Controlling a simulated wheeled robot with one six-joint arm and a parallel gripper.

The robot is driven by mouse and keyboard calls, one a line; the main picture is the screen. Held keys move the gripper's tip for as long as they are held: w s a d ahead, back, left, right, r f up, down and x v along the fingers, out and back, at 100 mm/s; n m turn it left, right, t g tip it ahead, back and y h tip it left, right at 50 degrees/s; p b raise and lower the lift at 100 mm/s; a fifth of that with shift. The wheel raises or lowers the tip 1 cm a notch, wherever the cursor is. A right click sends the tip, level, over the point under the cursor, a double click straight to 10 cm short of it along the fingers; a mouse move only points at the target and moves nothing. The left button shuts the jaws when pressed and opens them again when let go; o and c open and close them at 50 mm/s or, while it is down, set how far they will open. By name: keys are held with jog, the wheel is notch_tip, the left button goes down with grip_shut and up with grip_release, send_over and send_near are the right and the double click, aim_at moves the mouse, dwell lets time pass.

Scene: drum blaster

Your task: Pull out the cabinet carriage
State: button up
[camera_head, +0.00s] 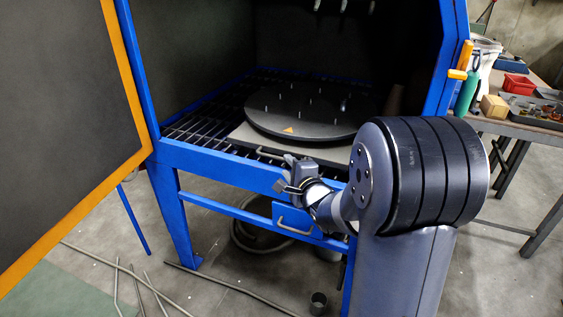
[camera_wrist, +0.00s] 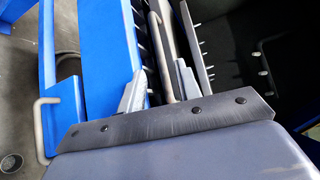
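The cabinet carriage (camera_head: 241,133) is a light plate inside the open blue cabinet, bearing a round black turntable (camera_head: 307,108) with short pegs. Its front bar handle (camera_head: 266,152) shows partly beside my gripper (camera_head: 300,176), which is at the cabinet's front edge. In the wrist view, the handle bar (camera_wrist: 164,37) runs between the two fingers of my gripper (camera_wrist: 161,72). The fingers are apart, with a gap visible on the left of the bar; contact on the right cannot be told. My arm hides the right front of the carriage.
The cabinet door (camera_head: 75,120) with its orange edge stands open at left. A lower blue panel has its own handle (camera_head: 294,229), also in the wrist view (camera_wrist: 40,128). Loose rods (camera_head: 140,285) and a metal cup (camera_head: 318,302) lie on the floor. A workbench (camera_head: 530,132) stands right.

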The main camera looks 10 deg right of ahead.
aim_at(282, 160)
jog(key=shift+x, duration=2.25)
grip_shut()
